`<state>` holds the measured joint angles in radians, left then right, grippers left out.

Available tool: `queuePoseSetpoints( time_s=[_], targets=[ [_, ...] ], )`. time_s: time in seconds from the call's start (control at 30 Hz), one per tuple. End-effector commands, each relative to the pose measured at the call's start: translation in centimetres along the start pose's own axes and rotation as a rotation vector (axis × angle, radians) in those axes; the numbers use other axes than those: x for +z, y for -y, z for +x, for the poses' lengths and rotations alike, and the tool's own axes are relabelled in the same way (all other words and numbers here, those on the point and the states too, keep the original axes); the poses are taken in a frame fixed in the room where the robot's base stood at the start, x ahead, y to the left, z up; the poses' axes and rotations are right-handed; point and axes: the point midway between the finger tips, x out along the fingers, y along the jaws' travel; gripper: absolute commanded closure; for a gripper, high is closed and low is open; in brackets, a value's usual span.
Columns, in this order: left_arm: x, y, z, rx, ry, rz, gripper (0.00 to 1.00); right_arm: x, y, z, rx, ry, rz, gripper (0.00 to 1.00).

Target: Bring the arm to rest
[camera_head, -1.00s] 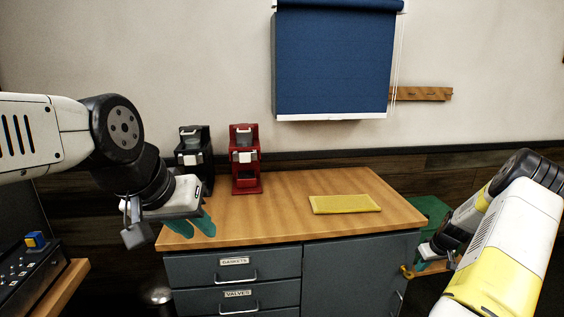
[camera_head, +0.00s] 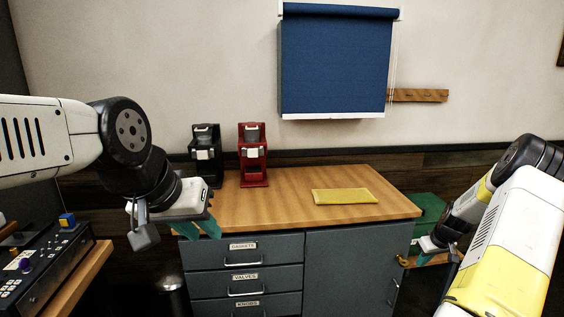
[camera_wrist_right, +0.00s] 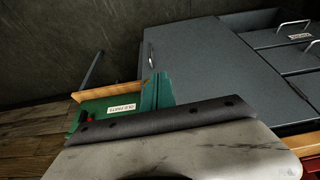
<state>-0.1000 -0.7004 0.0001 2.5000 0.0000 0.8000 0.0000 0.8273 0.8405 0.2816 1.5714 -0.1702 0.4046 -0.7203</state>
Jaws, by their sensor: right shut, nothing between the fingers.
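My left gripper (camera_head: 202,228) has teal fingers and hangs at the left front corner of the wooden worktop (camera_head: 290,208). Its fingers point down, and I cannot tell whether they are apart. My right gripper (camera_head: 426,257) is partly hidden by its own wrist, low at the right of the cabinet. In the right wrist view its teal fingers (camera_wrist_right: 157,90) are shut together with nothing between them. They appear in front of a green box (camera_wrist_right: 110,105) labelled "OLD PARTS", and I cannot tell the distance between them.
A black brewer (camera_head: 206,155) and a red brewer (camera_head: 253,155) stand at the worktop's back left. A yellow mat (camera_head: 344,196) lies to the right. Below are labelled drawers (camera_head: 246,265). A control panel (camera_head: 45,268) is at the lower left. The worktop's middle is clear.

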Motion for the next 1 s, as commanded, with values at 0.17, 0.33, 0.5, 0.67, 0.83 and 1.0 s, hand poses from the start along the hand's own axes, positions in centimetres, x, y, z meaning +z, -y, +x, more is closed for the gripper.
queuePoseSetpoints(
  time_s=[0.17, 0.33, 0.5, 0.67, 0.83, 1.0],
  targets=[
    [0.0, 0.0, 0.0, 0.000, 0.000, 0.000, 0.71, -2.2, 2.2, -3.4, 0.007, 0.001, -0.017, 1.00],
    [0.0, 0.0, 0.0, 0.000, 0.000, 0.000, 0.71, -4.4, 5.3, -7.8, 0.016, 0.001, -0.030, 1.00],
    [0.0, 0.0, 0.0, 0.000, 0.001, 0.000, 0.71, -6.6, 10.3, -14.4, 0.032, -0.008, -0.040, 1.00],
    [0.0, 0.0, 0.0, 0.000, 0.000, 0.000, 0.71, -7.2, 16.8, -22.2, 0.044, -0.028, -0.033, 1.00],
    [0.0, 0.0, 0.0, 0.000, 0.001, 0.000, 0.71, -5.4, 23.5, -29.5, 0.043, -0.064, -0.007, 1.00],
    [0.0, 0.0, 0.0, 0.000, 0.001, 0.000, 0.71, -1.5, 29.5, -35.4, 0.017, -0.110, 0.029, 1.00]
  ],
)
